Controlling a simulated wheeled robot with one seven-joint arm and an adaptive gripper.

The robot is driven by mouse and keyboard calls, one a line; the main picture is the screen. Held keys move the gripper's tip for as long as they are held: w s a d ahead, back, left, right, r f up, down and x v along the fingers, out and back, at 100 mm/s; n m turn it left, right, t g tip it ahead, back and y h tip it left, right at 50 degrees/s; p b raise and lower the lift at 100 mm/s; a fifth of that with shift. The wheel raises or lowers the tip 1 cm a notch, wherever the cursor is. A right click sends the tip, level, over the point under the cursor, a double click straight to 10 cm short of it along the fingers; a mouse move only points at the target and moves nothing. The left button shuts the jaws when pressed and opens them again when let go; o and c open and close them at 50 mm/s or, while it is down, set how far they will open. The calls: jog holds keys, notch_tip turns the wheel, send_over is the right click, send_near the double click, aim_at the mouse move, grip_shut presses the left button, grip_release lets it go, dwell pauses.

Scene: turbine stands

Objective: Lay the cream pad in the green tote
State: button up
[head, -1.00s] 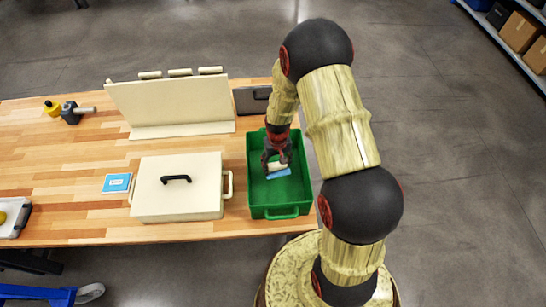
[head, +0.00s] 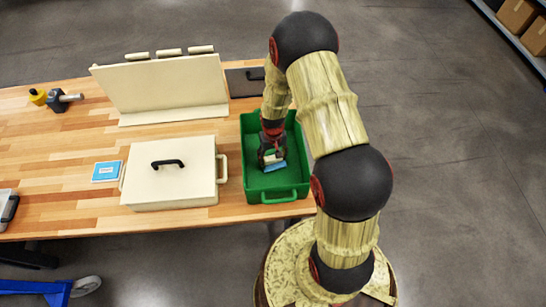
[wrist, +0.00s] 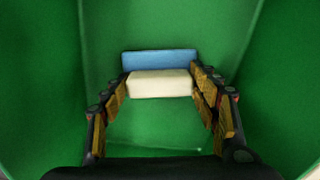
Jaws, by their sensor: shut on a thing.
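The cream pad (head: 273,157) is inside the green tote (head: 278,197), near the middle of its width. My gripper (head: 271,161) reaches down into the tote and is shut on the pad. In the wrist view, the fingers press on the left and right ends of the cream pad (wrist: 160,84). A blue strip (wrist: 160,62) lies against its far side; I cannot tell whether it is part of the pad. The green floor shows around the pad, but whether the pad touches it is unclear.
A cream lidded box (head: 172,185) with a black handle stands just left of the tote. A cream upright panel (head: 165,88) stands behind it. A dark flat case (head: 243,83) lies behind the tote. A blue card (head: 107,171) lies on the wooden table (head: 60,190).

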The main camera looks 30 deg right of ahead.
aim_at(273, 157)
jog(key=shift+f, duration=0.35)
dwell(0.4)
jog(key=o, duration=1.2)
jog(key=shift+o, duration=0.7)
jog(key=shift+r, duration=0.15)
jog(key=shift+r+p, duration=1.75)
jog(key=shift+r, duration=1.65)
